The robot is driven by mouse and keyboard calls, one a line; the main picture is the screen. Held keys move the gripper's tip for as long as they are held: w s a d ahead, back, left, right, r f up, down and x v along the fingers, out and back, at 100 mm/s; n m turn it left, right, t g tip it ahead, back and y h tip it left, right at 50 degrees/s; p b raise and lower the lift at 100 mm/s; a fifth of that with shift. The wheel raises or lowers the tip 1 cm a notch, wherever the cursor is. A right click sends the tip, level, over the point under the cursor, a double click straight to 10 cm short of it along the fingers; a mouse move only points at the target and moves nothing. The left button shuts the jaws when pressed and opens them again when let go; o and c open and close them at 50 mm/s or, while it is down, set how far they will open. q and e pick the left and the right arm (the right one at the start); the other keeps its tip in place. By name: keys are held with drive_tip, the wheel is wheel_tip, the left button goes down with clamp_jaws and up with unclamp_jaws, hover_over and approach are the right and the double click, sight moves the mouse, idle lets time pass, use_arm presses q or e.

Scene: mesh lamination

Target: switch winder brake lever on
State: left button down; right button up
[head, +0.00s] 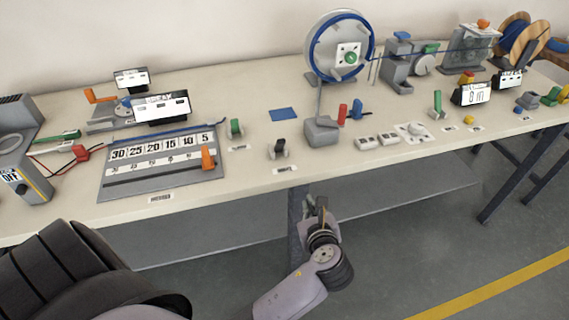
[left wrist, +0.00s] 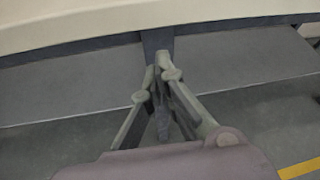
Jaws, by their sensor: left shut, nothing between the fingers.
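The winder (head: 340,48), a white wheel with a blue rim and a green hub, stands on a grey stand at the table's back middle. My left gripper (head: 319,205) is shut and empty, in front of the table's front edge and apart from all levers. It also shows in the left wrist view (left wrist: 163,75). My right gripper is out of view.
The pale table (head: 245,180) has a front edge just beyond the left gripper and a grey shelf (head: 400,195) below. A grey board with numbers (head: 165,180) and an orange slider lies left. Spools (head: 525,40) and measuring devices stand right. Floor in front is clear.

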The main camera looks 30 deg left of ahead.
use_arm(q)
drive_tip(key=s+a+r+y, duration=0.1)
drive_tip(key=r, duration=0.4)
drive_tip(key=s+a+r+y, duration=0.1)
drive_tip(key=s+r+y, duration=0.1)
drive_tip(key=r, duration=0.4)
drive_tip(key=shift+s+a+r, duration=0.2)
drive_tip(key=shift+a+r, duration=0.05)
drive_tip(key=shift+r, duration=0.05)
approach(277, 150)
drive_tip(key=x, duration=0.4)
drive_tip(key=shift+w+a+f, duration=0.1)
drive_tip(key=shift+w+a, duration=0.1)
drive_tip(key=shift+w, duration=0.05)
